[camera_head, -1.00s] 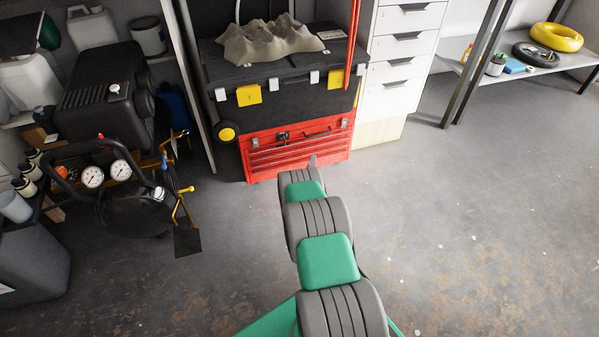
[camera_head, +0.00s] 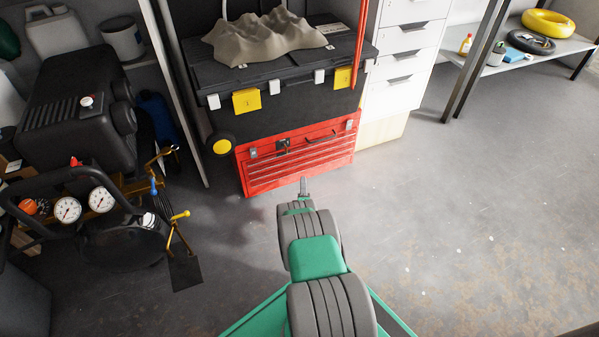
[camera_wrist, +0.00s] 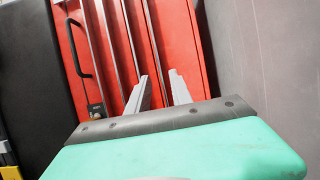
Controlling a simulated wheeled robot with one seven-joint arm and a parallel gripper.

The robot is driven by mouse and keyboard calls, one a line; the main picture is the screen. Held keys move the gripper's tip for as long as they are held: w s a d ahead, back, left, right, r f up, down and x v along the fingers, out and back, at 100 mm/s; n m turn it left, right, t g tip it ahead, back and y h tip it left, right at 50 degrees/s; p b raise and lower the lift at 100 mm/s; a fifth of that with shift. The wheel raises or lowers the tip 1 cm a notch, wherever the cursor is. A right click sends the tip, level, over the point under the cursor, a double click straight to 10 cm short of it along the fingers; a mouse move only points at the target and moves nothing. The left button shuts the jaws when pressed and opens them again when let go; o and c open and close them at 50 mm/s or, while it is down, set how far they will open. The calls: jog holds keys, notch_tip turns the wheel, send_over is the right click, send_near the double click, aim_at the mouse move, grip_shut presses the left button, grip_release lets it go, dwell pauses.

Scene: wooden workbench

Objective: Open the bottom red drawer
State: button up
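The red toolbox (camera_head: 255,172) stands on the floor with several drawers across its front, all looking shut. Its bottom red drawer (camera_head: 290,179) is the lowest band. In the wrist view the toolbox is turned sideways, and the wide red panel on the right (camera_wrist: 178,35) is its floor-side part. My gripper (camera_head: 303,183) is low in front of the toolbox, near its lower edge. In the wrist view my gripper (camera_wrist: 158,75) has two grey fingers apart, pointing at the drawer fronts, with nothing seen between them. I cannot tell if the fingertips touch the front.
A black case (camera_head: 290,100) with yellow latches sits on the toolbox, a rock-like lump (camera_head: 265,38) on top. A compressor (camera_head: 85,200) stands left, with a black plate (camera_head: 185,272) near the floor. White drawers (camera_head: 405,60) stand right. The floor at right (camera_head: 460,200) is clear.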

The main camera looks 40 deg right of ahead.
aim_at(303, 167)
jog(key=b+x, duration=0.3)
jog(key=x, duration=0.3)
jog(key=shift+a+f, duration=0.1)
jog(key=shift+f, duration=0.05)
jog(key=shift+w, duration=0.3)
grip_shut()
jog(key=shift+s, duration=0.1)
dwell(0.7)
